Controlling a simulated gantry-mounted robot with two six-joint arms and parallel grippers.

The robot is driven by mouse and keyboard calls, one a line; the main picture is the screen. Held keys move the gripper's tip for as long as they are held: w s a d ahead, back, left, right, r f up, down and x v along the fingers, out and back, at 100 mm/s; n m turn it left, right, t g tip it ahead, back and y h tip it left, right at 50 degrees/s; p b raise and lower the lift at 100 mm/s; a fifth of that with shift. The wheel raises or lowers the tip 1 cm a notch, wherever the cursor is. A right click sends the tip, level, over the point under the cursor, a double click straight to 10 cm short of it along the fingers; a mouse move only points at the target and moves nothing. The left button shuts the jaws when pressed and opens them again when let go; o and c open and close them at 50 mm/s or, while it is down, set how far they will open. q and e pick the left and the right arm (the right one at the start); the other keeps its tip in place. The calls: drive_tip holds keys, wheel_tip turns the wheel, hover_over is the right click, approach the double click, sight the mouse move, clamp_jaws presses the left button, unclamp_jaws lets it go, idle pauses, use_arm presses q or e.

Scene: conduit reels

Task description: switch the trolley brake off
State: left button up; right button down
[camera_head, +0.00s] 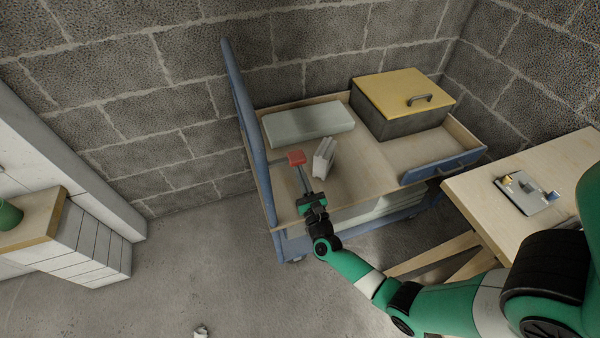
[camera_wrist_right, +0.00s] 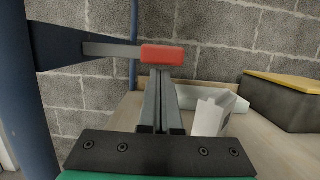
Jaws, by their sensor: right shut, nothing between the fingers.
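The trolley (camera_head: 270,213) has a blue frame and a wooden deck and stands against the block wall. Its brake lever has a red grip (camera_head: 297,157), which also shows in the right wrist view (camera_wrist_right: 162,55). There the grip sits at the end of a grey bar (camera_wrist_right: 112,49), which runs sideways from a dark bracket (camera_wrist_right: 62,50) on a blue post. My right gripper (camera_head: 302,172) is shut and empty. Its fingertips (camera_wrist_right: 159,70) are right at the lower edge of the red grip; I cannot tell whether they touch it. My left gripper is out of view.
On the trolley are a pale long box (camera_head: 308,122), a yellow-lidded box (camera_head: 400,100) and a whitish angular object (camera_head: 324,158) close right of my gripper. A wooden table (camera_head: 485,205) stands at the right. Open floor (camera_head: 210,255) lies to the left.

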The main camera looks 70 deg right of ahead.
drive_tip(key=shift+r, duration=0.1)
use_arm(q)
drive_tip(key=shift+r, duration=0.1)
use_arm(e)
drive_tip(key=shift+s+d+r+n, duration=0.1)
drive_tip(key=shift+r+n, duration=0.05)
drive_tip(key=shift+n, duration=0.25)
